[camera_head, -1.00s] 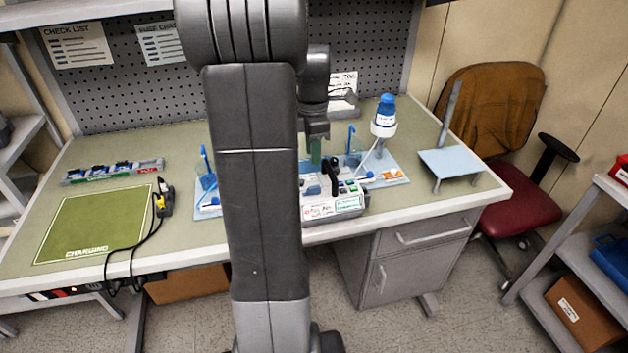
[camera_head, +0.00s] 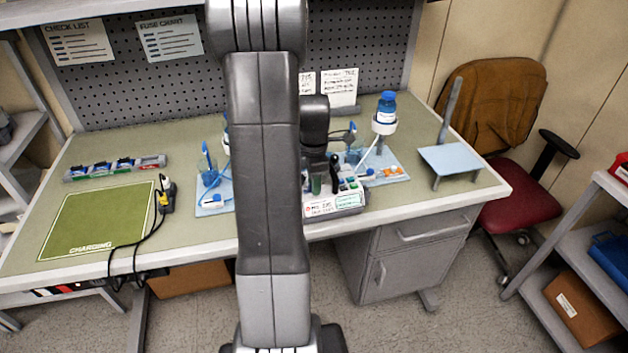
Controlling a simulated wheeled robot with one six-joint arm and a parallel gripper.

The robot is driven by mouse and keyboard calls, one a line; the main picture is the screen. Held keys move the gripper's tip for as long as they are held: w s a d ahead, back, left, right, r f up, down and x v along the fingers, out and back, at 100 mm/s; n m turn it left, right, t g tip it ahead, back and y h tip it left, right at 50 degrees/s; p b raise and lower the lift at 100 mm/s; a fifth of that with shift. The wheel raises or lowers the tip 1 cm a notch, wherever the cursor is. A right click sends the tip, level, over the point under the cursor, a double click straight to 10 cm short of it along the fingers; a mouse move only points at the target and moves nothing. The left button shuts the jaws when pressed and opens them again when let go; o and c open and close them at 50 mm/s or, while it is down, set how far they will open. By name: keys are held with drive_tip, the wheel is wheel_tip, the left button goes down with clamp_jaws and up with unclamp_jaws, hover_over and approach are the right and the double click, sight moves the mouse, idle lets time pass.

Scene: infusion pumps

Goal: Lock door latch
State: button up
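The infusion pump (camera_head: 335,204) stands at the front edge of the bench, just right of my arm. Its front carries white and green labels, and my arm hides its left part. A dark upright lever (camera_head: 334,170) rises from its top; I cannot tell whether this is the door latch or how the latch stands. My gripper (camera_head: 316,184) points down at the pump, just left of the lever, with a greenish tip showing low. Its fingers are too small and too covered to tell open from shut, or whether they touch the pump.
A blue-capped bottle (camera_head: 386,108) stands in a holder behind the pump, on a light blue mat (camera_head: 391,161). A blue cup (camera_head: 209,173) stands left of my arm. A green charging mat (camera_head: 97,222) and a small raised stand (camera_head: 450,159) flank them on the bench.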

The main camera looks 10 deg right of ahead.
clamp_jaws()
drive_tip(key=shift+m, duration=0.3)
drive_tip(key=m+b, duration=0.1)
drive_tip(key=m, duration=0.1)
drive_tip(key=shift+w+m, duration=0.1)
drive_tip(key=shift+m, duration=0.3)
drive_tip(key=m+b, duration=0.1)
drive_tip(key=m, duration=0.3)
drive_tip(key=shift+m, duration=0.3)
drive_tip(key=m+b, duration=0.1)
drive_tip(key=m, duration=0.4)
drive_tip(key=shift+w+d, duration=0.15)
drive_tip(key=shift+m+b, duration=0.3)
drive_tip(key=shift+m, duration=2.1)
